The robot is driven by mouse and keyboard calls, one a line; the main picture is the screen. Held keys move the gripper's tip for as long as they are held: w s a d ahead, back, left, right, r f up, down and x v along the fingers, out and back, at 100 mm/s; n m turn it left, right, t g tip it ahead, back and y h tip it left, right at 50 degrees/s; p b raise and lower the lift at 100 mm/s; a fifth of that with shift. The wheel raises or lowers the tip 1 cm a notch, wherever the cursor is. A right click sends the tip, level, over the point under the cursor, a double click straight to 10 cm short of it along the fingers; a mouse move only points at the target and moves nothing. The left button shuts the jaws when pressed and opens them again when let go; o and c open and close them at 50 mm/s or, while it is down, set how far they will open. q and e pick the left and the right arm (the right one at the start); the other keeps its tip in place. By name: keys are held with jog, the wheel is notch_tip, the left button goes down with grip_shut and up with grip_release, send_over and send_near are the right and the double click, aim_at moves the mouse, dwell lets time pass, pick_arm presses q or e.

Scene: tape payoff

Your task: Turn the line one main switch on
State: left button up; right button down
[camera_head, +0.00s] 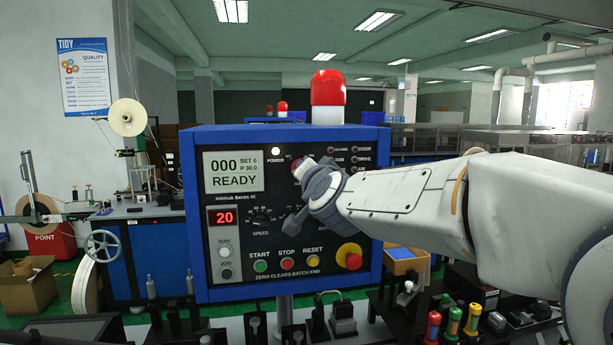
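A blue control box (191,240) stands in front of me. Its display (234,171) reads "000" and "READY", and a white lamp (276,151) beside the word POWER looks lit. My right arm comes in from the right, and its gripper (298,205) is in front of the middle of the panel. A small red and pale piece (303,167) shows at the gripper's upper edge; I cannot tell whether it is the main switch. No switch with a readable main label shows, and the gripper hides part of the panel. My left gripper is not in view.
Below are start (260,266), stop (287,264) and reset (313,262) buttons and a red emergency stop (350,256). A red beacon (327,88) tops the box. A reel machine (140,215) stands left; colored-handled tools (453,321) sit at lower right.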

jog(key=shift+m, duration=0.3)
jog(key=c, duration=0.9)
grip_release()
jog(key=shift+s, duration=0.1)
jog(key=s, duration=0.3)
jog(key=s+d, duration=0.1)
jog(key=s, duration=0.2)
jog(key=s+d, duration=0.1)
jog(key=s, duration=0.3)
